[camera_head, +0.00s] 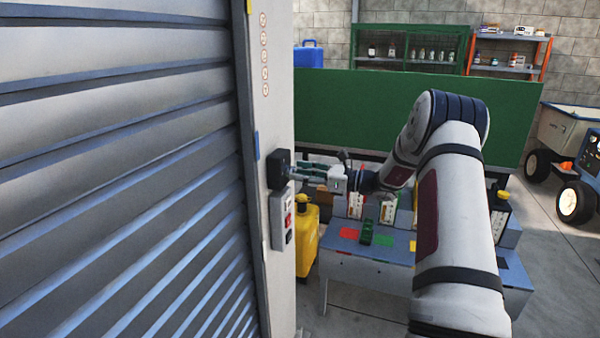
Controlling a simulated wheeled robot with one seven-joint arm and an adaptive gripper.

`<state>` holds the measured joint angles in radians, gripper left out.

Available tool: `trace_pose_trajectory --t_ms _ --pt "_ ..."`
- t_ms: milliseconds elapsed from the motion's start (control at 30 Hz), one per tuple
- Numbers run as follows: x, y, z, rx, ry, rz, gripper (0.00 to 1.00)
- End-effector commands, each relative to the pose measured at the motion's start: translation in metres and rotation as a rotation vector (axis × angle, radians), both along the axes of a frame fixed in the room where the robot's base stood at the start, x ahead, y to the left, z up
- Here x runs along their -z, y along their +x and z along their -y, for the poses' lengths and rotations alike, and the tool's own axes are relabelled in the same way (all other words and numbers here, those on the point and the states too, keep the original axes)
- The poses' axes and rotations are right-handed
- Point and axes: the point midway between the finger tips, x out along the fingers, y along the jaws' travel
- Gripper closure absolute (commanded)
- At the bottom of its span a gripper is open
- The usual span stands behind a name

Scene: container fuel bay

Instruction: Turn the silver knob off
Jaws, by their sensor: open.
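A dark square switch plate (276,169) is mounted on the edge of the pale door-frame post at the left centre. The silver knob cannot be made out clearly; the fingers and the small scale hide it. My gripper (294,171) is open and reaches left to the plate, with its fingertips right at or just in front of it. I cannot tell whether the fingers touch the knob. My arm comes in from the lower right.
A grey box with red and dark buttons (282,221) sits just below the plate. A slatted shutter (120,180) fills the left. A yellow container (306,238) and a grey-blue table (370,262) stand below. A green panel (400,110) and shelves are behind.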

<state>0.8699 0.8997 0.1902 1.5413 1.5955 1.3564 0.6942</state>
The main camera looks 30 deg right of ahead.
Motion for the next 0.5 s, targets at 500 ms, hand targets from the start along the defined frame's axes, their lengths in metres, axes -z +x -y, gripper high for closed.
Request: trace_pose_trajectory --t_ms 500 --pt "0.0006 0.0076 -0.006 0.0 0.0 -0.001 0.74"
